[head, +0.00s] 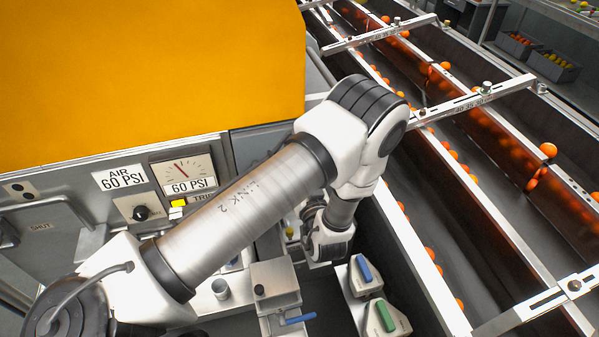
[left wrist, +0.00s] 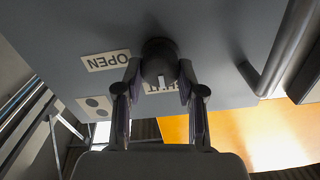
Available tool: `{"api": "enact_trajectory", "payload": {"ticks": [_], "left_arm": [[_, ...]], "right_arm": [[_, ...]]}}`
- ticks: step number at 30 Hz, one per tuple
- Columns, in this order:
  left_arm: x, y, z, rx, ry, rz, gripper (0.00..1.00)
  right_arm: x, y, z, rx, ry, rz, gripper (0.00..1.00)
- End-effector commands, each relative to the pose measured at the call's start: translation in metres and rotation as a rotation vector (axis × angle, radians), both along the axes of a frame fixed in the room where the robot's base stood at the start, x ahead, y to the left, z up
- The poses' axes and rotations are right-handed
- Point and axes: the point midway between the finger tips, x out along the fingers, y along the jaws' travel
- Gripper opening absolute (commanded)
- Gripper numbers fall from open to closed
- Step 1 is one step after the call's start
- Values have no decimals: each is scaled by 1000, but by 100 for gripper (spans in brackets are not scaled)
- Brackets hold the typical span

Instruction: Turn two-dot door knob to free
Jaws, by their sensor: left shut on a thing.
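In the left wrist view, a round dark knob (left wrist: 158,53) stands out from a grey door panel (left wrist: 215,35). A white mark on it points toward the picture's bottom. My left gripper (left wrist: 158,80) is shut on the knob, with one finger on each side. An upside-down OPEN label (left wrist: 105,60) lies to the left. A plate with two dots (left wrist: 96,106) is below it. A second label (left wrist: 155,88) is partly hidden behind the knob and a finger. In the head view my left arm hides this knob and gripper. My right gripper is out of view.
A dark bar handle (left wrist: 280,50) is right of the knob. The yellow hood (head: 150,75) rises behind the grey panel with a pressure gauge (head: 182,172). Blue (head: 363,268) and green (head: 386,316) levers sit low. Conveyor lanes with oranges (head: 450,180) run along the right.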

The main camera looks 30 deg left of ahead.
Motion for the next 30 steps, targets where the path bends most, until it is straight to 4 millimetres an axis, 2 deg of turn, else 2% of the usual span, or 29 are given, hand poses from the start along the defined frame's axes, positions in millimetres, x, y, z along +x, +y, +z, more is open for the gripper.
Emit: {"api": "enact_trajectory", "payload": {"ticks": [11,30], "left_arm": [[0,1,-3,80,101,4,4],[1,0,-4,453,538,7,4]], "right_arm": [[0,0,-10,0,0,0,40],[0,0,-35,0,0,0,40]]}}
